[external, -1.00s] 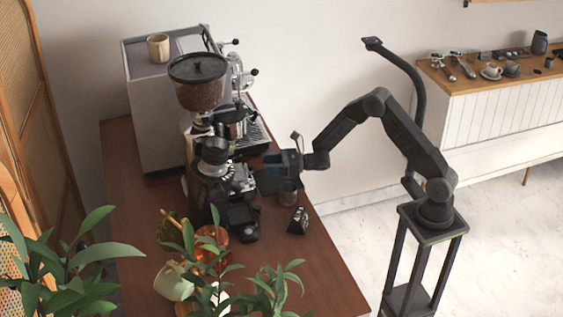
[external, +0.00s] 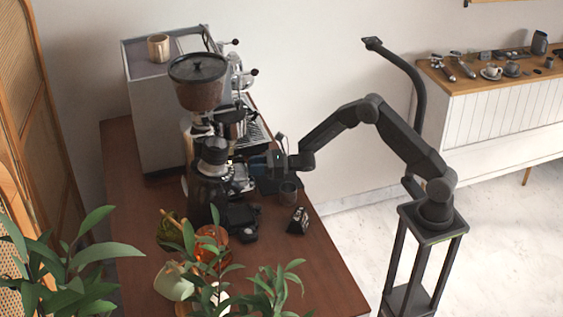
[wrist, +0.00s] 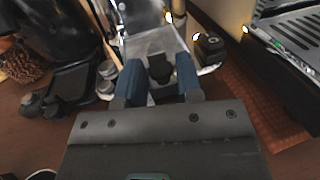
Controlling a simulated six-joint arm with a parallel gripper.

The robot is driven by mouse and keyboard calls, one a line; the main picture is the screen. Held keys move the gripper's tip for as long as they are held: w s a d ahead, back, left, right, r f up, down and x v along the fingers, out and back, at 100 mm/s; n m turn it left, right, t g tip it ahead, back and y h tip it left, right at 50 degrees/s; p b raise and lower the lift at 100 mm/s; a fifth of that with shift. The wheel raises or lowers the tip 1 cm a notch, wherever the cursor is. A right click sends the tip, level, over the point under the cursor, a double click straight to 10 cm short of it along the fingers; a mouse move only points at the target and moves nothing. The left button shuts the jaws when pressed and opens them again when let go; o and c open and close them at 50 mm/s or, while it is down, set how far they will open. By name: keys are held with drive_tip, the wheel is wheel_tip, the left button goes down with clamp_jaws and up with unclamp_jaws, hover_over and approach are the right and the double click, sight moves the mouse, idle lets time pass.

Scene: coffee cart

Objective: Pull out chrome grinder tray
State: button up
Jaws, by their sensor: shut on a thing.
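The dark coffee grinder (external: 212,155), with its bean hopper, stands on the wooden counter. The chrome grinder tray (wrist: 148,42) shows as a bright metal piece ahead of my gripper in the wrist view. In the external view a patch of it (external: 240,178) shows low at the grinder's right side. My gripper (wrist: 158,82) has its two blue fingers on either side of a dark knob (wrist: 160,69) at the tray's near end, and is shut on it. In the external view my gripper (external: 263,164) is beside the grinder; its fingertips are partly hidden there.
The espresso machine (external: 158,115) stands behind the grinder. A black scale-like item (external: 241,219) lies in front of the grinder. Plants fill the foreground.

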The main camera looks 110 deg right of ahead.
clamp_jaws()
drive_tip(key=s, duration=0.6)
drive_tip(key=shift+s+d, duration=0.1)
drive_tip(key=shift+s, duration=0.2)
drive_tip(key=o, duration=0.5)
unclamp_jaws()
drive_tip(key=shift+o, duration=0.2)
drive_tip(key=shift+v, duration=3.7)
